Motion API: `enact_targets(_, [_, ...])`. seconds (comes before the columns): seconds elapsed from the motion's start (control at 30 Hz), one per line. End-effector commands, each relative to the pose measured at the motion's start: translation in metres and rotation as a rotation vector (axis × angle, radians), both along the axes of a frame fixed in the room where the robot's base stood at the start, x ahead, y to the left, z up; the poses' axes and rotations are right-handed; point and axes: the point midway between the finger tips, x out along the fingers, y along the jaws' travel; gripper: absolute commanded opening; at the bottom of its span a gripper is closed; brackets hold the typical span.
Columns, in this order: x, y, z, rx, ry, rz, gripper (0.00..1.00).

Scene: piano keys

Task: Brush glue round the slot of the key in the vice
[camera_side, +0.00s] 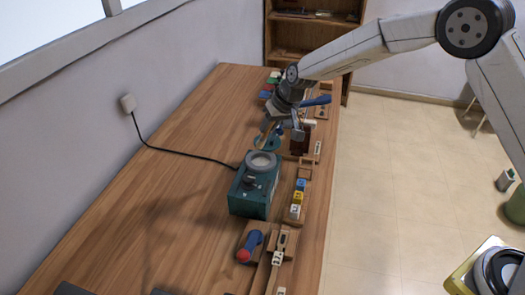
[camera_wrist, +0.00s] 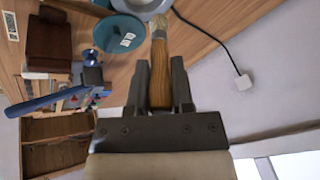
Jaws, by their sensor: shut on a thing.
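My gripper (camera_wrist: 160,65) is shut on the wooden handle of a brush (camera_wrist: 159,80). The brush's pale bristle end (camera_wrist: 159,24) points away from the jaws, beside a teal dish (camera_wrist: 119,34) holding small white tiles. In the side view my gripper (camera_side: 276,116) is above the bench near this dish (camera_side: 266,143). A round grey-rimmed pot (camera_side: 261,160) sits on a teal box nearer the camera; part of a grey rim shows at the wrist view's top edge. A wooden holder (camera_side: 284,239) with a dark slot-like opening stands nearer the camera; I cannot tell whether it is the vice.
A red-and-blue tool (camera_side: 249,246) lies beside the holder. A rack with blue, yellow and white blocks (camera_side: 299,197) runs along the right edge. A dark brown block (camera_wrist: 50,46) and a blue bar (camera_wrist: 40,105) are near my gripper. The bench's left side is mostly clear, except a cable.

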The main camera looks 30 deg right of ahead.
Motion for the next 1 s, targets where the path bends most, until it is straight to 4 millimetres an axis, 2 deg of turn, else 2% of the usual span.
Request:
enact_targets(0.27, [0.000, 0.000, -0.011, 0.000, 0.002, 0.000, 0.00])
enact_targets(0.8, [-0.001, 0.000, -0.051, -0.001, 0.003, 0.000, 0.00])
enact_targets(1.0, [0.000, 0.000, -0.058, -0.001, 0.000, 0.000, 0.00])
